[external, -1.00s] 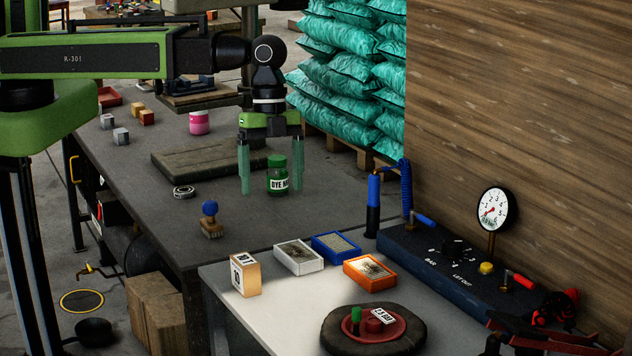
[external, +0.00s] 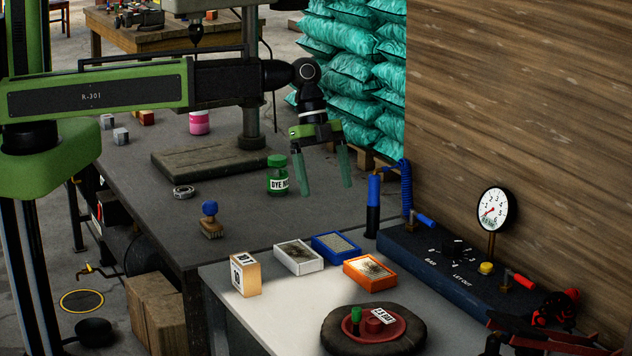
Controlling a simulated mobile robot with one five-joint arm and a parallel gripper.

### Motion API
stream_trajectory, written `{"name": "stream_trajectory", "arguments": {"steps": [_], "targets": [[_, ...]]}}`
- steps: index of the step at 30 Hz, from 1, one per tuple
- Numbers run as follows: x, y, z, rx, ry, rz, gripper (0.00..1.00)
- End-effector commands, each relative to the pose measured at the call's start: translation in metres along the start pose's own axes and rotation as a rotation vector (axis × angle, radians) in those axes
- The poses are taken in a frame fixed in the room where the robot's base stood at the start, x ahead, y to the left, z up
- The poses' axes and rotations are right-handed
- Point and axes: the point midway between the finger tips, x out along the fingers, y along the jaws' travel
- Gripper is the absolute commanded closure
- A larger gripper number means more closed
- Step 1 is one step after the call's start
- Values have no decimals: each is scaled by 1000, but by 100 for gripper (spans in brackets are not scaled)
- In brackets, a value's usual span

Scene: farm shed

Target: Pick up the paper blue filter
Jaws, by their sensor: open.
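A blue-framed filter (external: 336,246) with a pale pleated face lies flat on the light table, near its back edge. A white-framed filter (external: 299,256) lies just left of it, and an orange-framed filter (external: 370,273) lies in front and to the right. My gripper (external: 326,190) hangs above and behind the blue filter, over the back right of the dark bench. Its two green fingers are apart with nothing between them, and it is slightly tilted. The blue filter is in full view.
A green dye jar (external: 277,176) stands just left of my gripper. A blue upright cylinder (external: 373,207) with a coiled hose stands right of the blue filter, beside the dark control panel (external: 450,262) with a gauge. A box (external: 245,274) and a round dish (external: 373,330) occupy the light table.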

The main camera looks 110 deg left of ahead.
Motion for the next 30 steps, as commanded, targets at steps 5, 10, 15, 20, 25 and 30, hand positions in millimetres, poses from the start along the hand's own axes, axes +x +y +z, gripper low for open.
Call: {"name": "stream_trajectory", "arguments": {"steps": [5, 10, 15, 20, 25, 30], "targets": [[53, 0, 4, 2, 0, 0, 15], [77, 0, 2, 1, 0, 0, 15], [76, 0, 0, 0, 0, -1, 15], [96, 1, 4, 1, 0, 0, 15], [126, 1, 6, 1, -1, -1, 15], [128, 2, 3, 0, -1, -1, 15]]}}
